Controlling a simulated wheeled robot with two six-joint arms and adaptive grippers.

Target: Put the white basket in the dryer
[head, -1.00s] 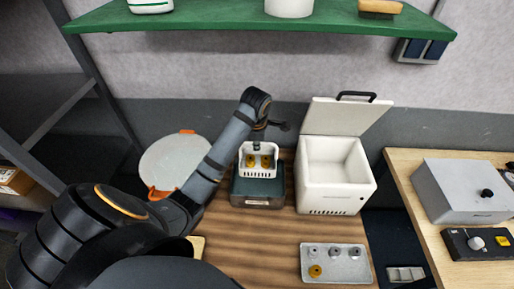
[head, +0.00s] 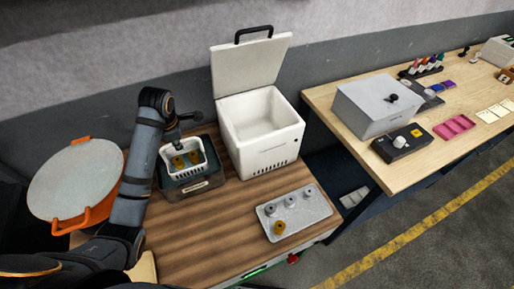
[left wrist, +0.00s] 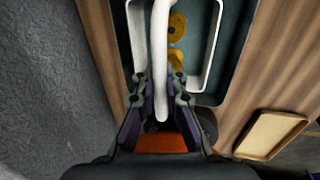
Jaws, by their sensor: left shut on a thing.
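The white basket (head: 201,156) has slotted sides and holds gold parts (head: 186,159). It is in or just over a dark grey-green open tank (head: 190,190); I cannot tell whether it touches the bottom. My left gripper (head: 181,147) reaches down from above and is shut on the basket's white handle, which runs between the fingers (left wrist: 160,90) in the left wrist view. The dryer appears to be the white box (head: 264,150) right of the tank, its lid (head: 250,65) raised and its inside empty. My right gripper is not in view.
A grey tray (head: 295,213) with several small parts lies in front of the white box. An orange bucket with a grey top (head: 75,180) stands left. A grey box (head: 375,105) and a black control box (head: 402,143) are on the pale table at right.

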